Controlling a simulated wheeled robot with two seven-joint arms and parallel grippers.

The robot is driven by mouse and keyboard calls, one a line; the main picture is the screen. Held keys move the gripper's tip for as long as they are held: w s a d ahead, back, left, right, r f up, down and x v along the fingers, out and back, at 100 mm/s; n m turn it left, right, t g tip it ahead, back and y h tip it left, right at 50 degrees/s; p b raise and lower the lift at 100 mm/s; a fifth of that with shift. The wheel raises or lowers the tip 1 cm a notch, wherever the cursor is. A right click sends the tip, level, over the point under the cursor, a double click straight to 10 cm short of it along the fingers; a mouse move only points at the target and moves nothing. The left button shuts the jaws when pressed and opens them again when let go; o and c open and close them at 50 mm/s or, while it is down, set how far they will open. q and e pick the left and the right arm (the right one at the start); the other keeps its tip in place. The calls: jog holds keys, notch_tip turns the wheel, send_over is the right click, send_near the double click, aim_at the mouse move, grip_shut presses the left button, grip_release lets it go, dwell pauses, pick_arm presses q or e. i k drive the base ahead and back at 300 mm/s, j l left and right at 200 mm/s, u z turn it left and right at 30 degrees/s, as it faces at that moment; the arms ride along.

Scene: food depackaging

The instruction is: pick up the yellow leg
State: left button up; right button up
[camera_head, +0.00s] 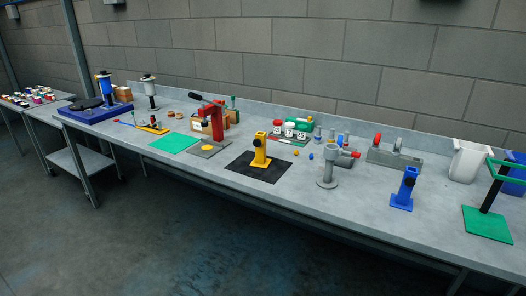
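A yellow leg-like upright piece (261,152) stands on a black square mat (240,172) near the front middle of the long grey bench. It has a wider base and a dark knob on its side. It stands upright and nothing holds it. A similar blue piece (407,187) stands farther right on the bench. Neither of my grippers shows in the head view.
A red press (217,120) and green mat (174,143) lie left of the yellow piece. A grey stand (327,170) is to its right. Green stand (488,222) and white bin (468,161) are far right. Small parts lie behind. Bench front edge is near.

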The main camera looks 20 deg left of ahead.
aim_at(261, 160)
jog(key=i+j+u, duration=0.25)
jog(key=i+j, duration=0.2)
jog(key=j, duration=0.2)
jog(key=i+j+u, duration=0.2)
jog(key=i+j, duration=0.3)
jog(key=j, duration=0.1)
